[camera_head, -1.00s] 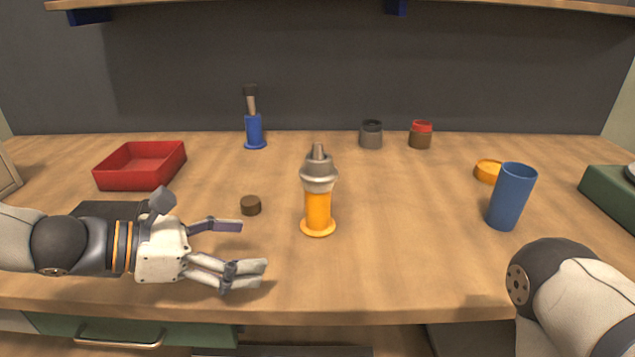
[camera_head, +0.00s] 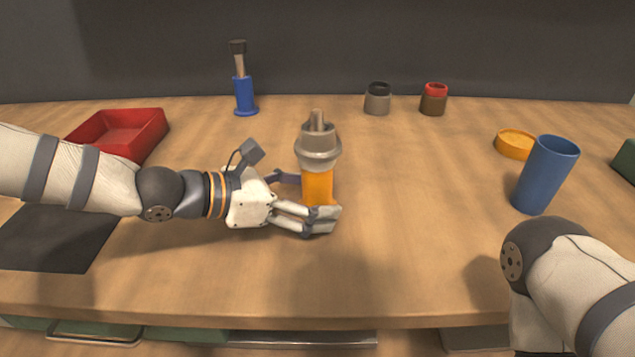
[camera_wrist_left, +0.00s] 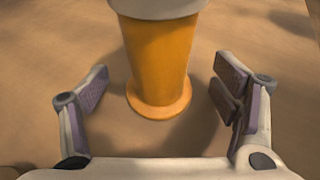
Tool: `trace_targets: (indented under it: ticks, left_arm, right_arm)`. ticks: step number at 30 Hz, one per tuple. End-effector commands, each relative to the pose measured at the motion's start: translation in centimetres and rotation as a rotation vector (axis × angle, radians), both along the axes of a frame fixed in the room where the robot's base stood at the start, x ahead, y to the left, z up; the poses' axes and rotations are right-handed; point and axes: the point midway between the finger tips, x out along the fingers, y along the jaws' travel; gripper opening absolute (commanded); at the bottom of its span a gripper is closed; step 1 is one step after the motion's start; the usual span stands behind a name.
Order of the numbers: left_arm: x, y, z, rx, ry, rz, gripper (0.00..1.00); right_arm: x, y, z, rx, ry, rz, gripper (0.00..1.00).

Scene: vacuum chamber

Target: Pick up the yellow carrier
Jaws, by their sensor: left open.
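The yellow carrier (camera_head: 317,186) stands upright on the wooden table, an orange-yellow body with a grey collar and a grey piece (camera_head: 318,148) on top. My left gripper (camera_head: 312,203) is open at the carrier's lower body, its fingers reaching to either side of it; the front finger hides part of the base. In the left wrist view the carrier (camera_wrist_left: 160,62) and its round foot stand between and just beyond the open fingers (camera_wrist_left: 160,98), with gaps on both sides. My right arm (camera_head: 570,285) shows at the lower right; its gripper is out of view.
A red tray (camera_head: 150,137) lies behind my left arm. A blue holder with a brush-like piece (camera_head: 244,95), a grey jar (camera_head: 377,103) and a red-topped jar (camera_head: 433,103) stand at the back. A blue cup (camera_head: 541,182) and a yellow dish (camera_head: 515,143) are at right. The table's middle right is clear.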

Motion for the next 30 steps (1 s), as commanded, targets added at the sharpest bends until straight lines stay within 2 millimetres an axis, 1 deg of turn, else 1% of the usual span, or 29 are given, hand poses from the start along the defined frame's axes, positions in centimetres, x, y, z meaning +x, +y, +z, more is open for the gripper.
trace_targets:
  ticks: [5,8,9,11,12,14,15,16,26,30]
  left_arm:
    - [0.0,0.0,0.1,0.0,-0.002,0.001,0.81]
    - [0.0,0.0,0.1,0.0,-0.002,0.001,0.61]
    - [0.0,0.0,0.1,0.001,-0.001,0.001,0.52]
    - [0.0,0.0,0.1,0.001,-0.001,0.001,0.38]
    - [0.0,0.0,0.1,0.001,-0.001,0.001,0.29]
    - [0.0,0.0,0.1,0.001,-0.001,0.001,0.15]
    - [0.0,0.1,0.1,0.001,-0.001,0.001,0.06]
    - [0.0,0.1,0.1,0.001,-0.002,0.001,0.0]
    - [0.1,0.0,0.6,-0.002,-0.006,0.0,0.0]
    - [0.1,0.0,2.0,-0.002,-0.011,0.0,0.0]
  right_arm:
    - [0.0,0.0,0.0,0.0,-0.001,0.0,0.61]
    - [0.0,0.0,0.0,0.0,-0.001,0.0,0.61]
    - [0.0,0.0,0.0,0.0,-0.001,0.001,0.61]
    - [0.0,0.0,0.0,0.0,-0.001,0.0,0.61]
    - [0.0,0.0,0.0,0.0,-0.001,0.0,0.61]
    - [0.0,0.0,0.0,0.0,-0.001,0.0,0.61]
    - [0.0,0.0,0.0,0.0,-0.001,0.0,0.61]
    - [0.0,0.0,0.0,0.0,-0.001,0.001,0.61]
    - [0.1,0.0,0.1,0.0,-0.002,0.001,0.61]
    - [0.2,0.0,0.3,0.0,-0.008,0.0,0.61]
